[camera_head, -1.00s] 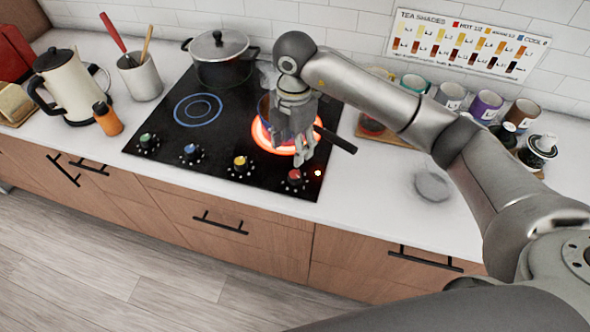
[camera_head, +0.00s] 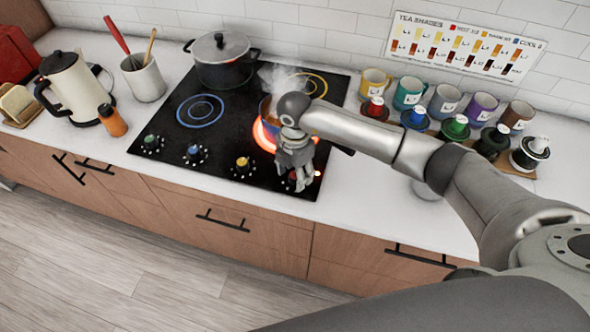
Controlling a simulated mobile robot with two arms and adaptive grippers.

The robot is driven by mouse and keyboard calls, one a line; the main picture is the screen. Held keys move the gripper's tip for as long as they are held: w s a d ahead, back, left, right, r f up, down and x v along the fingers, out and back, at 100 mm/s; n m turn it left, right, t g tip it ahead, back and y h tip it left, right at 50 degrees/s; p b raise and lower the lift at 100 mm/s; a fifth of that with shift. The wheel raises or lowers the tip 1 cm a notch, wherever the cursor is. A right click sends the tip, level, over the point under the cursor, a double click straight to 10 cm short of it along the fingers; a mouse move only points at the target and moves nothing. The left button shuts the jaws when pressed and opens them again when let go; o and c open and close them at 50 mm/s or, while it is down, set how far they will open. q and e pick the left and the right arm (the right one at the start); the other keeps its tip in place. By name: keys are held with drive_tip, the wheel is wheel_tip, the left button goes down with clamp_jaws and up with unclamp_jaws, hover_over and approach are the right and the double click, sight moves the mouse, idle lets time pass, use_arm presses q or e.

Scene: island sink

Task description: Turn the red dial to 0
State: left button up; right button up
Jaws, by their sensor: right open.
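The red dial (camera_head: 292,176) is at the front right corner of the black cooktop (camera_head: 175,128), mostly hidden by my right gripper. A small red light shows just right of it. My right gripper (camera_head: 299,183) points down over the dial with its fingers open, around or just above it; I cannot tell whether they touch it. The dial's pointer and marks are hidden. The red burner (camera_head: 262,138) glows behind the gripper. My left gripper is not in view.
A steaming pan (camera_head: 265,108) sits on the glowing burner, partly behind my arm, its dark handle reaching right. The yellow dial (camera_head: 242,163), blue dial (camera_head: 193,151) and green dial (camera_head: 150,140) line the front edge. A black pot (camera_head: 222,62) stands at the back.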

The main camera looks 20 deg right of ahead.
drive_tip(key=c, duration=1)
drive_tip(key=shift+f+n+b, duration=0.15)
drive_tip(key=shift+n+b, duration=1.55)
drive_tip(key=shift+c, duration=0.2)
drive_tip(key=n+b, duration=1.5)
drive_tip(key=b, duration=0.1)
drive_tip(key=n+b, duration=0.2)
drive_tip(key=n, duration=0.1)
drive_tip(key=shift+r+n+b, duration=0.25)
drive_tip(key=shift+n+b, duration=0.7)
drive_tip(key=shift+n, duration=0.35)
drive_tip(key=o, duration=1)
